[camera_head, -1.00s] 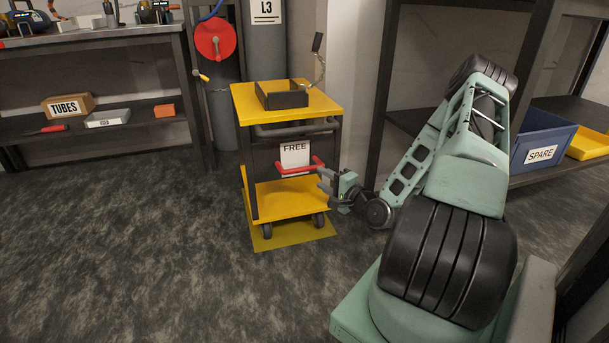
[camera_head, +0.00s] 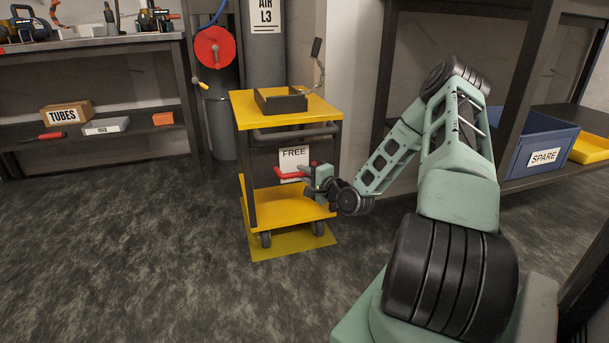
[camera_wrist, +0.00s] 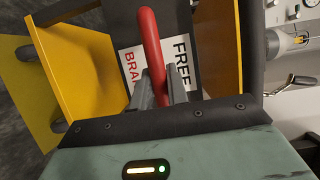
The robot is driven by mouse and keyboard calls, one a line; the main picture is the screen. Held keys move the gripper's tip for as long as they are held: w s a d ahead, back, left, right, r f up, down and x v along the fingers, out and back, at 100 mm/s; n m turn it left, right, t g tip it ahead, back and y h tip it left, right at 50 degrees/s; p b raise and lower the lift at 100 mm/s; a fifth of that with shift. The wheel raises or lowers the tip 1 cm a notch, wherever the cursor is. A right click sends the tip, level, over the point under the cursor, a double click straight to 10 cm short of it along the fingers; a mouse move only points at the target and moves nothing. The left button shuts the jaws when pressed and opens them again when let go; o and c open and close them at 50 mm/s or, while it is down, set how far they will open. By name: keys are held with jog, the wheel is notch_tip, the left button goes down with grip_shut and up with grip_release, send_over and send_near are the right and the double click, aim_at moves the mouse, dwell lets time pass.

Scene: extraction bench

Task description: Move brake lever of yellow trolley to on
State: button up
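The yellow trolley (camera_head: 286,106) stands in the middle of the head view. Its red brake lever (camera_head: 289,175) is a bar at the trolley's near side, in front of a white label reading FREE (camera_head: 294,153). In the wrist view the red lever (camera_wrist: 152,45) runs down between my two fingers, and the label (camera_wrist: 181,55) shows FREE and part of a red word starting BRA. My gripper (camera_head: 313,178) is at the right end of the lever, with one finger on each side. The fingers (camera_wrist: 160,88) look open around the lever; firm contact is not visible.
A dark open tray (camera_head: 281,100) sits on the trolley's top. A shelf with a blue SPARE bin (camera_head: 541,140) stands at right. A bench with a TUBES box (camera_head: 65,113) is at left. A red reel (camera_head: 215,47) is behind. The floor at left is clear.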

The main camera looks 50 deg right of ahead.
grip_shut()
jog(key=shift+f, duration=0.1)
jog(key=shift+f+n+t+b, duration=0.3)
jog(key=shift+f+t+b, duration=0.45)
jog(key=shift+b, duration=0.3)
jog(key=shift+w+d+f+n+t+b, duration=0.15)
jog(key=shift+f+n+t+b, duration=0.25)
jog(key=shift+f+t, duration=0.4)
jog(key=shift+w+f+n+t+b, duration=0.15)
jog(key=shift+f+n+t+b, duration=0.25)
jog(key=shift+f, duration=0.75)
jog(key=o, duration=0.6)
grip_release()
jog(key=shift+o, duration=0.4)
